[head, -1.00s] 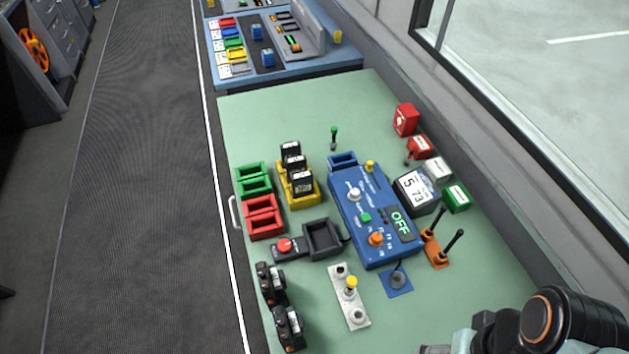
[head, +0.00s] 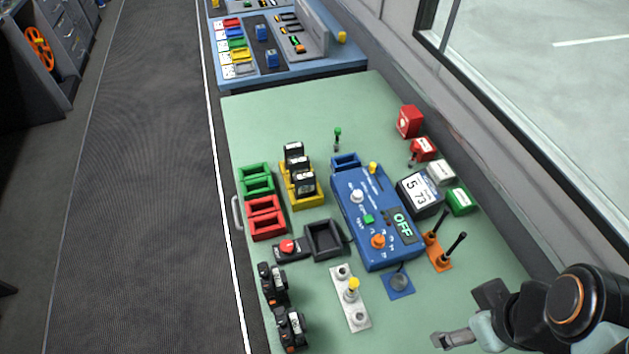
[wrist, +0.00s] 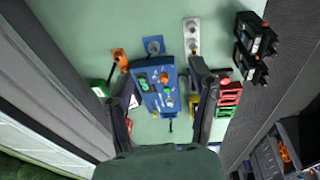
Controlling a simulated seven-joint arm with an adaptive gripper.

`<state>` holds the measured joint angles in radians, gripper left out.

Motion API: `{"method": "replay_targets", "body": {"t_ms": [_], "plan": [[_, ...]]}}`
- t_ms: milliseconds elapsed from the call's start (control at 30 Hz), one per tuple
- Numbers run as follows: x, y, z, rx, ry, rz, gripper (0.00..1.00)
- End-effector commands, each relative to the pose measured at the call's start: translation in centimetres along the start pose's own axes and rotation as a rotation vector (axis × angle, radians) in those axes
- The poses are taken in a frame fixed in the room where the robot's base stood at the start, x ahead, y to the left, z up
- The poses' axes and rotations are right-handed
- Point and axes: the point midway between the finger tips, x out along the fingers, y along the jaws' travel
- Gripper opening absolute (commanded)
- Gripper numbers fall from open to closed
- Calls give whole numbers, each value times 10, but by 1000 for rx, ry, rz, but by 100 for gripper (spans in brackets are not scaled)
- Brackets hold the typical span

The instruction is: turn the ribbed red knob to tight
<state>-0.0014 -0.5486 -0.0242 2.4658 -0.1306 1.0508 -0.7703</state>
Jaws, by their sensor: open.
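The red knob (head: 287,246) sits on a small black box with a white label, left of a dark open tray (head: 325,239). Its ribs and the label's words are too small to make out. In the wrist view a small red spot beside my right-hand finger may be the knob, but I cannot be sure. My gripper (head: 456,338) is at the lower right of the head view, well away from the knob. In the wrist view my gripper (wrist: 157,66) has its fingers spread, with nothing held between them, high above the green table.
A blue control box (head: 375,215) reading OFF stands right of the tray. A grey plate (head: 349,300) with a yellow-topped post is below it. Black devices (head: 288,328) and red bins (head: 265,218) stand along the left edge. Orange-based levers (head: 438,252) rise on the right.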

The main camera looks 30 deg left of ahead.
Motion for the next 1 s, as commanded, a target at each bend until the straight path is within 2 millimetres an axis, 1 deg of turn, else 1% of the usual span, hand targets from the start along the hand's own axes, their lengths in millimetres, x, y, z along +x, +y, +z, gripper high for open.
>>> {"method": "replay_targets", "body": {"t_ms": [33, 67, 100, 133, 167, 200, 267, 300, 367, 400, 467, 500, 567, 600, 633, 700, 733, 800, 900, 1000], "plan": [[-7, 16, -15, -165, 28, 32, 58], [-10, 25, -26, -288, 40, 50, 58], [-13, 37, -43, -459, 54, 71, 58], [-14, 45, -58, -590, 63, 85, 58], [-13, 53, -75, -728, 69, 97, 58], [-9, 60, -100, -918, 76, 108, 58], [4, 65, -141, -1197, 82, 117, 58], [16, 63, -167, -1362, 85, 118, 58], [38, 52, -205, -1580, 88, 108, 58], [55, 40, -228, -1709, 89, 95, 58], [85, 15, -256, -1865, 89, 62, 58], [105, -4, -271, -1943, 86, 34, 58], [135, -37, -284, -2024, 76, -21, 58], [154, -58, -287, -2072, 65, -61, 58], [166, -73, -287, -2106, 55, -90, 58], [192, -104, -280, -2174, 30, -160, 58], [201, -116, -275, -2199, 19, -189, 58], [213, -136, -268, -2243, 3, -229, 58], [218, -147, -266, -2267, 3, -236, 58], [230, -149, -263, -2268, 3, -238, 58]]}}
